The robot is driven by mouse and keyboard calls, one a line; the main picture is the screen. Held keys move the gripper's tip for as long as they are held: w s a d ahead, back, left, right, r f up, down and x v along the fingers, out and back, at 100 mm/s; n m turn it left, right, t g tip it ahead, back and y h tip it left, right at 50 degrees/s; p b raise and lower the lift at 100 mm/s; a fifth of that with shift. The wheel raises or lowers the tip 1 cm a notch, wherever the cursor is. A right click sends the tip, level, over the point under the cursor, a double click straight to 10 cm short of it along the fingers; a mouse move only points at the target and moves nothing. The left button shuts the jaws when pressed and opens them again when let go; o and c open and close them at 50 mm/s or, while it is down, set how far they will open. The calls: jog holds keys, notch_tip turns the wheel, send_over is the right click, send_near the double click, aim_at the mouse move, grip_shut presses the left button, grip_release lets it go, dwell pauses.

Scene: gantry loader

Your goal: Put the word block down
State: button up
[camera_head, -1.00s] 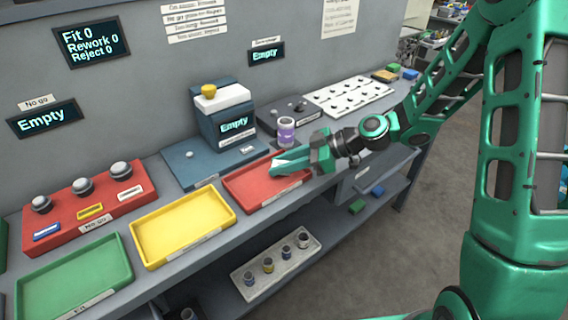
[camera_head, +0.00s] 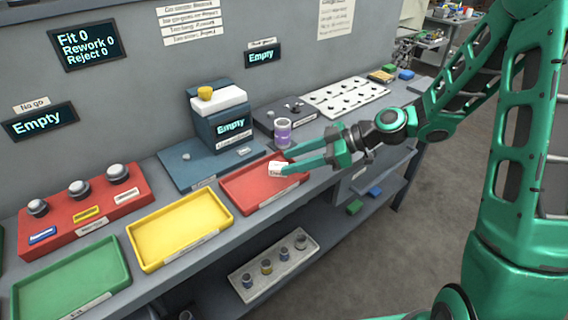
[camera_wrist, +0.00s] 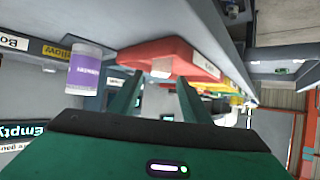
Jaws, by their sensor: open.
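The word block (camera_head: 277,168) is a small white block with dark marks on its face. It sits in the red tray (camera_head: 240,197), towards its back right part. My gripper (camera_head: 284,162) is open around or just beside the block, its two green fingers spread and pointing left over the tray. In the wrist view the block (camera_wrist: 161,68) shows ahead between the fingertips of my gripper (camera_wrist: 157,82), at the red tray (camera_wrist: 190,60). I cannot tell whether a finger still touches the block.
A purple-and-white labelled container (camera_head: 282,132) stands close behind the fingers. A blue machine reading "Empty" (camera_head: 222,120) stands behind the red tray. The yellow tray (camera_head: 180,228) and green tray (camera_head: 70,278) lie to the left and look empty. A lower shelf holds a grey rack (camera_head: 268,265).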

jog(key=v, duration=0.7)
jog(key=shift+d, duration=0.15)
jog(key=s+d+f+m+h, duration=0.2)
jog(key=s+d+m+h, duration=0.75)
jog(key=d, duration=0.55)
jog(key=s+d+r+m+g+h, duration=0.1)
jog(key=s+d+r+m, duration=0.1)
jog(key=s+d+m, duration=0.3)
jog(key=s+d+r+m+g+h, duration=0.1)
jog(key=s+d+m, duration=0.5)
jog(key=s, duration=0.7)
jog(key=shift+d+r+m+g, duration=0.35)
jog(key=shift+r+m, duration=0.25)
jog(key=shift+m, duration=0.25)
